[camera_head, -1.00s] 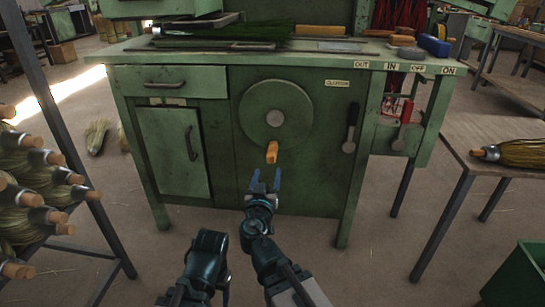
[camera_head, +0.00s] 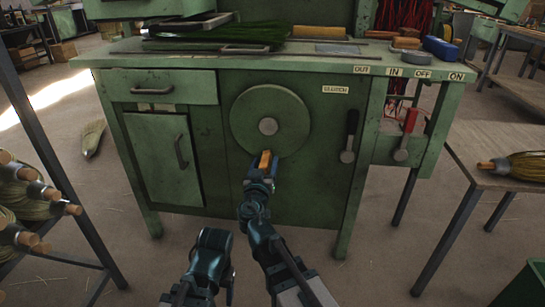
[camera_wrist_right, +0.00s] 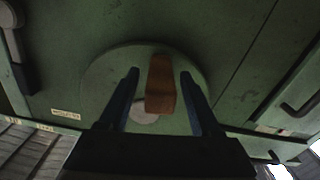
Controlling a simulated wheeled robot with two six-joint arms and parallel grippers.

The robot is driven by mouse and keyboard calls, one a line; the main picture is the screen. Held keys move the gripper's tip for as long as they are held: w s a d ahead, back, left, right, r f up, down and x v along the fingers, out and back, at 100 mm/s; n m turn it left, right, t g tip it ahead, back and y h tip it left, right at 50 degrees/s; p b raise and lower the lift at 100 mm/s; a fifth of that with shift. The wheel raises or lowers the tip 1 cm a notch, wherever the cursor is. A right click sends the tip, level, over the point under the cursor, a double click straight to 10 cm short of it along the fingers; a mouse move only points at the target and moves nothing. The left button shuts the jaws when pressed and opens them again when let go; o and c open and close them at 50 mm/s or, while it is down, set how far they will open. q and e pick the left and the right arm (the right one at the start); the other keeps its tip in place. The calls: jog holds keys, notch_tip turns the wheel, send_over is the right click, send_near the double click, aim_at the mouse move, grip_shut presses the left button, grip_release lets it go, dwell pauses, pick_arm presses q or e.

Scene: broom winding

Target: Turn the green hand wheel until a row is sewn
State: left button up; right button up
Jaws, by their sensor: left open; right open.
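The green hand wheel (camera_head: 270,108) is a round disc on the front of the green bench, with a grey hub (camera_head: 268,126). Its orange-brown wooden handle (camera_head: 265,160) sticks out near the bottom of the wheel. My right gripper (camera_head: 261,172) is open at the handle. In the right wrist view the handle (camera_wrist_right: 161,85) stands between the two blue fingers (camera_wrist_right: 161,90), with a gap visible on each side. The wheel (camera_wrist_right: 100,88) shows behind it. My left gripper (camera_head: 208,262) is low in the head view, apart from the bench; its fingertips are hard to make out.
The green bench (camera_head: 220,190) has a black-handled lever (camera_head: 348,140) right of the wheel and a red-handled lever (camera_head: 406,130) further right. A rack of brooms (camera_head: 20,195) stands at the left. A side table (camera_head: 500,165) with a broom stands at the right.

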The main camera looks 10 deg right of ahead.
jog(key=shift+x, duration=1)
grip_shut()
dwell(0.7)
